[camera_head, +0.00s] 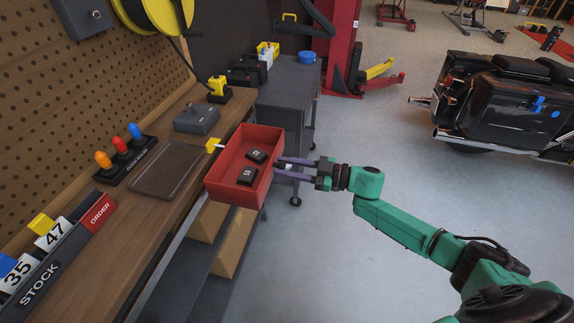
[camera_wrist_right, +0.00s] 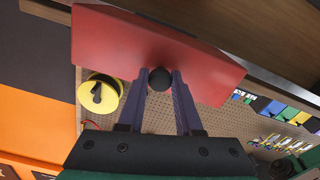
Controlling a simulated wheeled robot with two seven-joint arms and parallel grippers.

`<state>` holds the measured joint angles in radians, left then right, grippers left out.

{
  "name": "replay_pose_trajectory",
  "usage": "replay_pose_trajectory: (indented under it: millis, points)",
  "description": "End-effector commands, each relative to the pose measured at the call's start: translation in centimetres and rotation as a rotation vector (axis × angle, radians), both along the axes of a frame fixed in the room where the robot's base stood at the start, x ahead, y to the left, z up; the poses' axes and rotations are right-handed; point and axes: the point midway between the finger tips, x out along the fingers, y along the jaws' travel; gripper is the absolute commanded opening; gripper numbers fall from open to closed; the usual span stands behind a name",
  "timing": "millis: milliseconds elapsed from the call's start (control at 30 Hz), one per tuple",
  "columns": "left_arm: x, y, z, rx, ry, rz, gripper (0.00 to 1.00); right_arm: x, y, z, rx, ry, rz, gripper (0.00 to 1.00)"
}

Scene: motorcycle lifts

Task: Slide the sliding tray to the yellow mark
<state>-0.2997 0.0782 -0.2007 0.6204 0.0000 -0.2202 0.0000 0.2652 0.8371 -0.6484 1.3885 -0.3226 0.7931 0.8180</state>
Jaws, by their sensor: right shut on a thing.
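The sliding tray (camera_head: 223,188) is a red open box at the bench's front edge, with two dark numbered blocks lying in it. A small yellow mark (camera_head: 213,145) shows beside the tray's left rim, near its far half; their exact alignment is hard to tell. My right gripper (camera_head: 280,167) is at the tray's right side. In the right wrist view its purple fingers are shut on a dark round knob (camera_wrist_right: 160,79) on the tray's red face (camera_wrist_right: 205,67). My left gripper is out of view.
A silver rail (camera_head: 165,265) runs along the wooden bench's front edge. A brown flat tray (camera_head: 167,167), a grey box (camera_head: 197,119) and a stock rack (camera_head: 45,262) stand on the bench. A grey cart (camera_head: 287,85) stands beyond.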

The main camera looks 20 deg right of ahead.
Motion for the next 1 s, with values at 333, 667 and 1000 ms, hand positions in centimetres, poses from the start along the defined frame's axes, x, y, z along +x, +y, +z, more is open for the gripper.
replay_pose_trajectory:
  millis: [333,667,1000]
  points:
    - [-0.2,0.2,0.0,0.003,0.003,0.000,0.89,0.3,-0.4,0.2,-0.004,-0.004,-0.012,0.64]
    - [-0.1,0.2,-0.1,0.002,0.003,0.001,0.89,-0.1,-0.8,0.1,-0.004,-0.002,-0.009,0.64]
    - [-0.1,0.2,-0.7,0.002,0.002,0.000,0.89,-4.1,-7.1,-0.2,-0.007,0.003,-0.010,0.64]
